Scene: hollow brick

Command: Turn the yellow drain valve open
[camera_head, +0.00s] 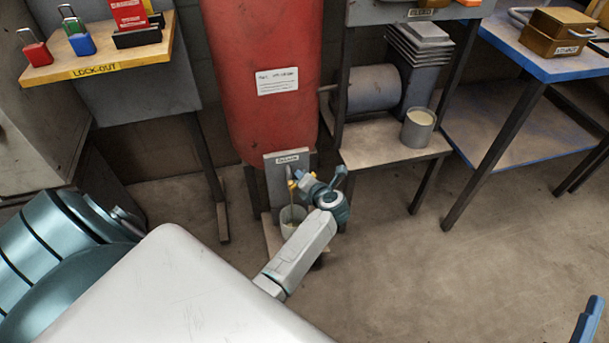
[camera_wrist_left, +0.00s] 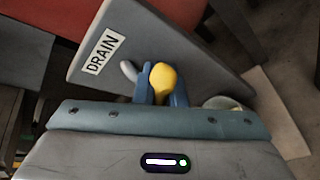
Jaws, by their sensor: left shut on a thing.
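The yellow drain valve handle (camera_head: 291,184) is at the front of a grey plate (camera_head: 275,172) labelled DRAIN, below a red tank (camera_head: 250,120). My left gripper (camera_head: 300,180) reaches it from the front right. In the left wrist view, the yellow handle (camera_wrist_left: 163,79) sits between the blue fingers of my left gripper (camera_wrist_left: 161,92), shut on it. A grey metal spout or stem (camera_wrist_left: 129,70) shows beside it. Most of the valve body is hidden. A blue part of my right gripper (camera_head: 588,320) shows at the lower right edge; its fingertips cannot be made out clearly.
A pale cup (camera_head: 292,214) stands below the valve on a low stand. A yellow-edged lock-out shelf (camera_head: 100,65) is at left. A shelf with a grey can (camera_head: 417,128) and a blue-edged table (camera_head: 560,68) are at right. The floor at front right is clear.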

